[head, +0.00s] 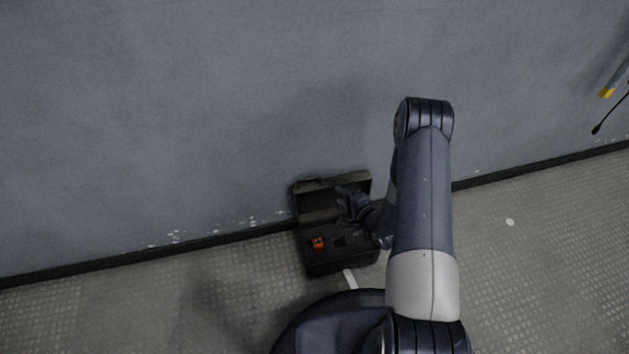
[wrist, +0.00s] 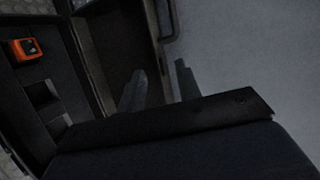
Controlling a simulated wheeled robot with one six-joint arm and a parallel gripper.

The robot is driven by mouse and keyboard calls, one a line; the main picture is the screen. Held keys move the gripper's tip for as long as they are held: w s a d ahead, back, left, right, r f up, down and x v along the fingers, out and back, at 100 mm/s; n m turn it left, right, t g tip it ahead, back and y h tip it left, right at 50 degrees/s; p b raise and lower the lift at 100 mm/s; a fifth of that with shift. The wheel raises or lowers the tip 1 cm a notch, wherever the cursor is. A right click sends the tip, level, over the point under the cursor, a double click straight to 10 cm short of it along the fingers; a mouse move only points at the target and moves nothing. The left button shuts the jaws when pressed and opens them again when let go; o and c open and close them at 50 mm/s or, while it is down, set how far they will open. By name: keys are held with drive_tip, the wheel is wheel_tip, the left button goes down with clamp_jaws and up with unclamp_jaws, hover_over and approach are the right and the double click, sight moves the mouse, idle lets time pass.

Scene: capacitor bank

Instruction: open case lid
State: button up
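A black case (head: 340,266) stands on the floor at the foot of the wall. Its lid (head: 312,200) is raised and stands upright at the back, close to the wall. My gripper (head: 346,194) is in front of the lid, above the right half of the case. In the wrist view the two fingers of my gripper (wrist: 159,86) are apart. The lid (wrist: 122,42) shows beyond them, with its edge near the gap; I cannot tell whether they touch it. The case's inside (wrist: 62,62) shows at the left. My arm hides the case's right side in the head view.
An orange object (head: 318,243) sits in the case's dark insert, and it also shows in the wrist view (wrist: 25,49). The grey wall (head: 180,110) rises right behind the case. The floor (head: 540,230) is clear to the right. A yellow-tipped item (head: 607,92) is at the upper right.

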sight(311, 179)
drive_tip(key=shift+y, duration=0.8)
drive_tip(key=w+a+b, duration=0.1)
drive_tip(key=w+a, duration=0.2)
drive_tip(key=a, duration=0.1)
drive_tip(key=w+a+b, duration=0.2)
drive_tip(key=w+a, duration=0.2)
drive_tip(key=shift+a+f, duration=0.1)
drive_tip(key=shift+f, duration=0.1)
drive_tip(key=shift+c, duration=0.5)
clamp_jaws()
